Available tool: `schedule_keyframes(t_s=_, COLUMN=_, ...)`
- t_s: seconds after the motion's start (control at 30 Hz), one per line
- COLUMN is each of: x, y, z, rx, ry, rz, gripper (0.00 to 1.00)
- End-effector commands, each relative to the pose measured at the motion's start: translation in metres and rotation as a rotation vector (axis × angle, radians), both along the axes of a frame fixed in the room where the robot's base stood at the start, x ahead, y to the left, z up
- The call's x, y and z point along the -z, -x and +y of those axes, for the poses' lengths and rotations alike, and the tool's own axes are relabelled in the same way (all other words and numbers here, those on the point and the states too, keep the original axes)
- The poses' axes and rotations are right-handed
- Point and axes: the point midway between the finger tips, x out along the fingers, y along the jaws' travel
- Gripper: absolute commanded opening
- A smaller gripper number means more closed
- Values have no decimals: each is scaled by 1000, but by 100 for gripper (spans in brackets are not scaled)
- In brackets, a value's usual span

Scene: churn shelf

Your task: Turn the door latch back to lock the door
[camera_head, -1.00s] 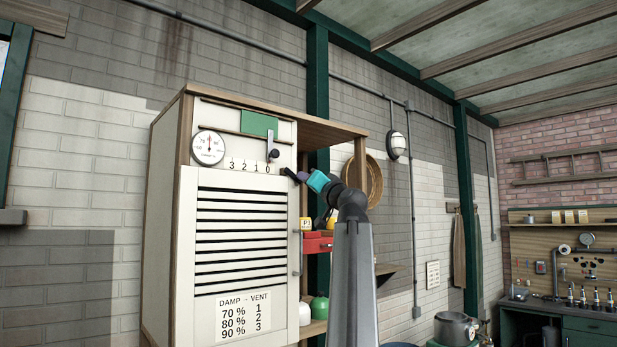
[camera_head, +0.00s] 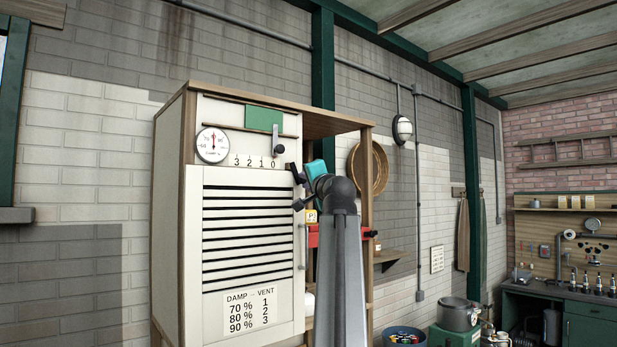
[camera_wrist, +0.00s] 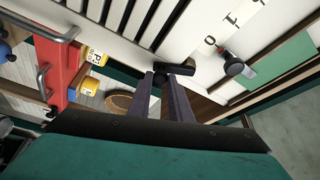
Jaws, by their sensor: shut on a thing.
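The white cabinet door (camera_head: 252,240) has dark slats and stands flush in its wooden frame. A black latch (camera_head: 296,172) sits at the door's upper right edge in the head view. My gripper (camera_head: 303,179) is there from the right, its teal body tilted, its fingertips small and partly hidden. In the wrist view, the two purple-grey fingers of my gripper (camera_wrist: 164,90) are shut on the black latch (camera_wrist: 180,68), whose bar extends sideways beyond them. The latch's pivot is not clear to see.
A grey vent lever (camera_head: 278,142) with a dark knob is just above the latch, by the number 0. A green plate (camera_head: 264,118) and round gauge (camera_head: 212,145) are nearby. A red box (camera_wrist: 66,55) with a handle is on the open shelves beside the door.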

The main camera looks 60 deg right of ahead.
Motion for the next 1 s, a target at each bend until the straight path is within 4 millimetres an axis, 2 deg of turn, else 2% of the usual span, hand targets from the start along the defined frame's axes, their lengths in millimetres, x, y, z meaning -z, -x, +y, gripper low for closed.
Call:
schedule_keyframes(t_s=0.53, x=2, y=-7, z=15, rx=-3, ry=-310, rz=-101, gripper=0)
schedule_keyframes(t_s=1.0, x=1, y=-8, z=20, rx=-3, ry=-407, rz=-135, gripper=0)
